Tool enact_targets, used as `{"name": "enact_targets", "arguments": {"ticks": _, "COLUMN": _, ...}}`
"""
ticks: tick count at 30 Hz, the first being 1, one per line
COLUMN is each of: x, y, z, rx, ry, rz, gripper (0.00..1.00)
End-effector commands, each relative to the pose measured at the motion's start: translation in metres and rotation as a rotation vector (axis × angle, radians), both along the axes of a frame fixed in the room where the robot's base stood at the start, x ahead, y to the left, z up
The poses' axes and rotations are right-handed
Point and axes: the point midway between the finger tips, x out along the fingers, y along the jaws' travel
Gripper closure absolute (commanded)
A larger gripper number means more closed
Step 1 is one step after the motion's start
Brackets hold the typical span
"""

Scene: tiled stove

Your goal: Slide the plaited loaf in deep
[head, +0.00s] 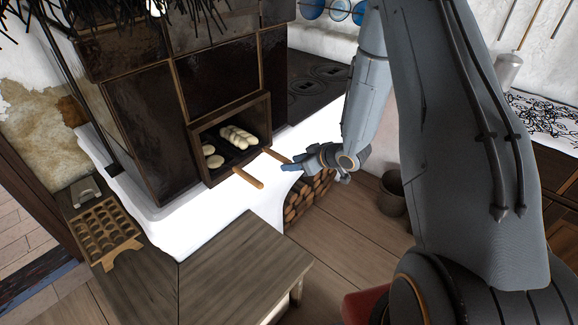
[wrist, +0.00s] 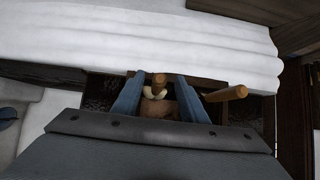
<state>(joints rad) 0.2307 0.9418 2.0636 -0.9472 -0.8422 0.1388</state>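The plaited loaf (head: 238,136) is pale and lies inside the dark, open mouth of the tiled stove (head: 160,100). Two wooden handles stick out over the front edge of the mouth: a left one (head: 248,178) and a right one (head: 277,156). My gripper (head: 284,168) is outside the mouth, close to the end of the right handle. In the wrist view its two blue fingers (wrist: 159,92) are apart, with one handle end (wrist: 159,79) showing between them and another handle (wrist: 226,94) to the right. Contact with either handle cannot be told. What the handles join is hard to see.
Small round loaves (head: 215,160) lie left of the plaited loaf in the mouth. A white ledge (head: 205,210) runs below. A wooden table (head: 235,270) stands in front, with a slotted wooden rack (head: 104,230) at left. Firewood (head: 305,197) and a bucket (head: 392,195) are below right.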

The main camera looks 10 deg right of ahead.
Motion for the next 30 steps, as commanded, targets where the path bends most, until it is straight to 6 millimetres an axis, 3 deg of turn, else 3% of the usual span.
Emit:
{"name": "enact_targets", "arguments": {"ticks": 11, "x": 0.0027, "y": 0.0016, "z": -0.0018, "rx": 0.000, "ry": 0.000, "rz": -0.001, "gripper": 0.61}}
{"name": "enact_targets", "arguments": {"ticks": 24, "x": 0.0027, "y": 0.0016, "z": -0.0017, "rx": 0.000, "ry": -0.001, "rz": -0.001, "gripper": 0.98}}
{"name": "enact_targets", "arguments": {"ticks": 30, "x": 0.0038, "y": 0.0019, "z": -0.0008, "rx": 0.001, "ry": -0.003, "rz": 0.000, "gripper": 1.00}}
